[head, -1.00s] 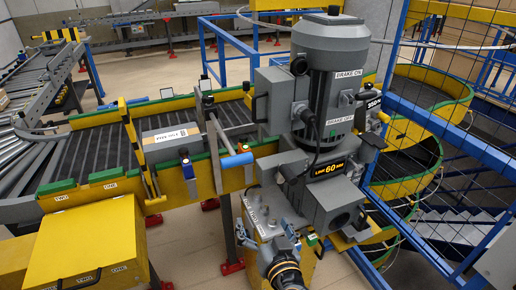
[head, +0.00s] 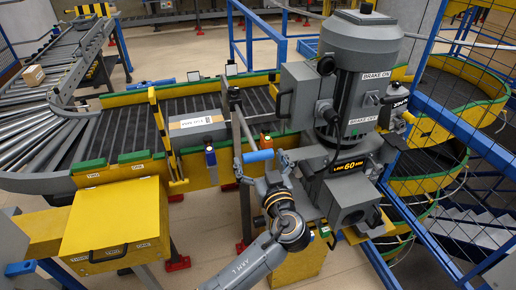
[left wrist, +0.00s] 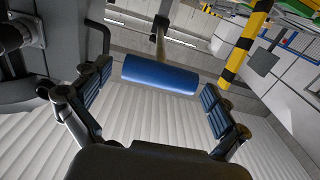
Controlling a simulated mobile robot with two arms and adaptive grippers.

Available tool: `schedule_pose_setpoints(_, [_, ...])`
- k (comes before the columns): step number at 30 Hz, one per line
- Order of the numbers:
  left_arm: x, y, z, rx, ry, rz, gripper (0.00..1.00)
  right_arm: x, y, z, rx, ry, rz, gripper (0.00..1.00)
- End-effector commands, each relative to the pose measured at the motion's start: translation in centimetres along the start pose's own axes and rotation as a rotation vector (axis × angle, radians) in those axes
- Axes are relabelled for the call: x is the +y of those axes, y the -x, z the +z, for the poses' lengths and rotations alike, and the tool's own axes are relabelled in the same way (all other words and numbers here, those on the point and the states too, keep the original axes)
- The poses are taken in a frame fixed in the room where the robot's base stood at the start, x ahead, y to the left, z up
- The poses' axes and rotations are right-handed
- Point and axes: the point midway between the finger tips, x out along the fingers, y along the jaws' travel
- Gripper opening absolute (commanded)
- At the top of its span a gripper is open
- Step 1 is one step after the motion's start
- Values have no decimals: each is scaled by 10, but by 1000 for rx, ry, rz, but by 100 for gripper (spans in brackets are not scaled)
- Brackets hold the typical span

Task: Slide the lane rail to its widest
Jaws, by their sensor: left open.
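My left gripper (head: 270,172) is open, just in front of and below the handle. In the left wrist view the handle lies across the gap between the spread fingers, with room at both sides. My right gripper is not in view.
The grey carton (head: 197,128) sits on the lane. A grey motor unit (head: 360,75) stands close to the right of the handle. A yellow box (head: 115,220) stands at front left. A blue-railed mesh fence (head: 455,125) and yellow spiral are at right.

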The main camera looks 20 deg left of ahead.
Motion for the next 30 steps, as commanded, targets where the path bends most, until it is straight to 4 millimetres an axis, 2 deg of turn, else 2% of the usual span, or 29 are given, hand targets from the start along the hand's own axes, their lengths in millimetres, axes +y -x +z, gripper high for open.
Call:
schedule_pose_setpoints(4, [-1,-12,-1,0,0,-2,98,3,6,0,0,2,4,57])
schedule_pose_setpoints(14, [-1,-14,0,-1,0,-1,96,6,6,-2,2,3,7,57])
schedule_pose_setpoints(25, [-1,-14,0,-1,0,-2,21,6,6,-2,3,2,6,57])
schedule_pose_setpoints(26, [-1,-14,0,-1,0,-2,18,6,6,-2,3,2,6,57])
schedule_pose_setpoints(30, [-1,-18,2,0,1,-3,18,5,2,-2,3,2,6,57])
